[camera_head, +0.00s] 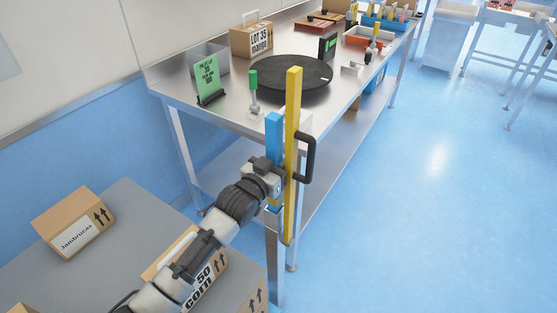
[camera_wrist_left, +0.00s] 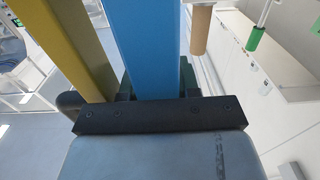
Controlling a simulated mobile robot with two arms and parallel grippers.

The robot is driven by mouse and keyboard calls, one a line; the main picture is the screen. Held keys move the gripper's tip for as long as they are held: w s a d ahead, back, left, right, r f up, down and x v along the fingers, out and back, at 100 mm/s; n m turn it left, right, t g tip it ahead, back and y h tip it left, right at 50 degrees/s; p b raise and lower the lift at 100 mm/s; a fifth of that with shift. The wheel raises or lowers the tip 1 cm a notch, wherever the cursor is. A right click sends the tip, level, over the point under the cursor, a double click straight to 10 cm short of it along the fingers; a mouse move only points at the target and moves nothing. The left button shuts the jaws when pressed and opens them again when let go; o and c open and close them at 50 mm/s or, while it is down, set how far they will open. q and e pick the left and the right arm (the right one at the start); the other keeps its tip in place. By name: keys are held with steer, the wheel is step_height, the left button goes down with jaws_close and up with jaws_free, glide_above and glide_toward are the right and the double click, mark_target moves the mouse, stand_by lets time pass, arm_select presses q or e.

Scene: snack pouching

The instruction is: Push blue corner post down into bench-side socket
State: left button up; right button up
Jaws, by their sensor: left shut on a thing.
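The blue corner post (camera_head: 273,130) stands upright at the near corner of the steel bench. It also fills the middle of the left wrist view (camera_wrist_left: 145,45). My left gripper (camera_head: 277,178) is shut on the blue post below its top; its dark fingers (camera_wrist_left: 155,82) sit on either side of it in the left wrist view. A short blue part (camera_head: 273,208) shows just below the gripper. The bench-side socket is not clearly visible, so I cannot tell how the post's foot sits. My right gripper is not in view.
A tall yellow post (camera_head: 292,150) with a black handle (camera_head: 309,158) stands close to the right of the blue post. On the bench (camera_head: 190,85) are a green-knobbed lever (camera_head: 253,82), a green sign (camera_head: 208,77) and a black turntable (camera_head: 290,78). The right floor is clear.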

arm_select(q)
steer(key=shift+f+b, duration=0.85)
steer(key=shift+f, duration=0.45)
steer(key=o, duration=1)
steer(key=shift+o, duration=0.3)
steer(key=v, duration=1)
steer(key=shift+s+a, duration=0.3)
steer(key=shift+a, duration=0.05)
